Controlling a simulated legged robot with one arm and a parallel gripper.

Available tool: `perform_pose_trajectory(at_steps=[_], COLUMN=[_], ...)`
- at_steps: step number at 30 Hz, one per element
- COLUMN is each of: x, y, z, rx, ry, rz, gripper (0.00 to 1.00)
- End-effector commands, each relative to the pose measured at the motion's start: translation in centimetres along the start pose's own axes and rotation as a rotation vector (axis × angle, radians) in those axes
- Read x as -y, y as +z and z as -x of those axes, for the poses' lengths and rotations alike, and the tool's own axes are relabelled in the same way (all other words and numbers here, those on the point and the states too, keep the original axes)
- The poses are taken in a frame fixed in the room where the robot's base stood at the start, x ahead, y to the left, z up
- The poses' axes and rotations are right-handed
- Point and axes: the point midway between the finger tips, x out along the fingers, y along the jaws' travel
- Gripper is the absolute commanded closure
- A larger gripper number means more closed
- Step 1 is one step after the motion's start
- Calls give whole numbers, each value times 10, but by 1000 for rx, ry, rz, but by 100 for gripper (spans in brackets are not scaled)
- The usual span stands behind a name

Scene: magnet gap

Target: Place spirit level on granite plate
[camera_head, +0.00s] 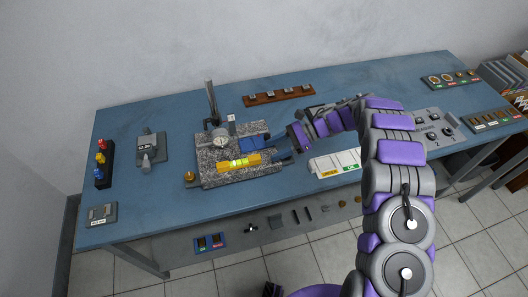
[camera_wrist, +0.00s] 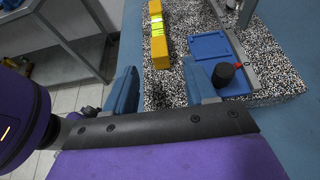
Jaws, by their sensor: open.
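The yellow spirit level (camera_head: 239,162) lies on the speckled granite plate (camera_head: 212,181), along its front edge. It also shows in the wrist view (camera_wrist: 158,34), lying on the granite plate (camera_wrist: 177,82). My gripper (camera_head: 285,152) is just right of the plate, near the level's right end. In the wrist view its two blue fingers (camera_wrist: 162,85) stand apart with nothing between them, and the level lies beyond them, apart from them.
A dial gauge on a stand (camera_head: 219,140) and a blue block (camera_head: 255,141) are on the plate. A small brass piece (camera_head: 190,177) sits left of it. A wooden rack (camera_head: 278,94) lies behind, and a white labelled box (camera_head: 334,163) stands at right.

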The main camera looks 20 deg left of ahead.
Motion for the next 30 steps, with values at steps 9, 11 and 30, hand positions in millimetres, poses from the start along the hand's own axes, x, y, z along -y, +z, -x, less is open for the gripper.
perform_pose_trajectory(at_steps=[9, 11, 30], x=[0, 0, 80], y=[0, 0, 55], z=[46, 49, 107], rx=[-2, -2, -36], ry=[0, 1, -418], rz=[1, 0, -233], gripper=[45, 45, 45])
